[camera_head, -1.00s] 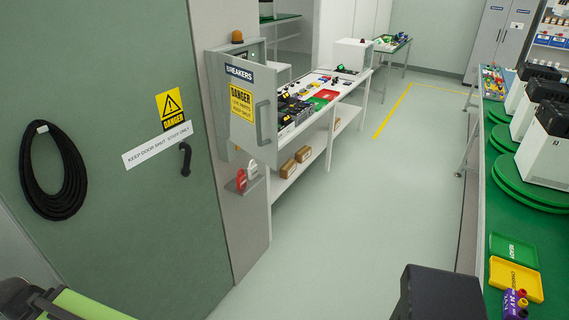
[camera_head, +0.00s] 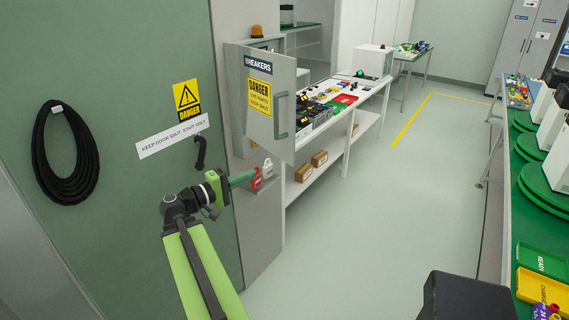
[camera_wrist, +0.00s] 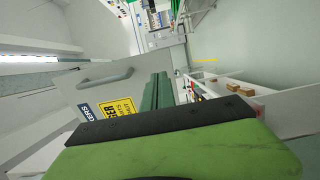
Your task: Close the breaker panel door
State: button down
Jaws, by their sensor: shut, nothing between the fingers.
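The breaker panel door (camera_head: 268,112) is grey, with a BREAKERS label, a yellow danger sign and a grey bar handle (camera_head: 280,117). It stands swung open from its wall cabinet (camera_head: 236,92). My gripper (camera_head: 250,176) is shut and empty, low and to the left of the door, near the red and white padlocks (camera_head: 264,172); I cannot tell whether it touches them. In the wrist view the door (camera_wrist: 78,88) and its handle (camera_wrist: 106,77) lie beyond the green fingers (camera_wrist: 157,92), with the view turned on its side.
A white bench (camera_head: 348,120) with electrical parts stands right of the door. A green door (camera_head: 110,60) with a hanging black cable coil (camera_head: 65,152) is at the left. The floor (camera_head: 390,210) in the middle is clear.

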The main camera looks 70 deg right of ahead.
aim_at(289, 158)
jog(key=x, duration=1.4)
jog(key=shift+r, duration=0.15)
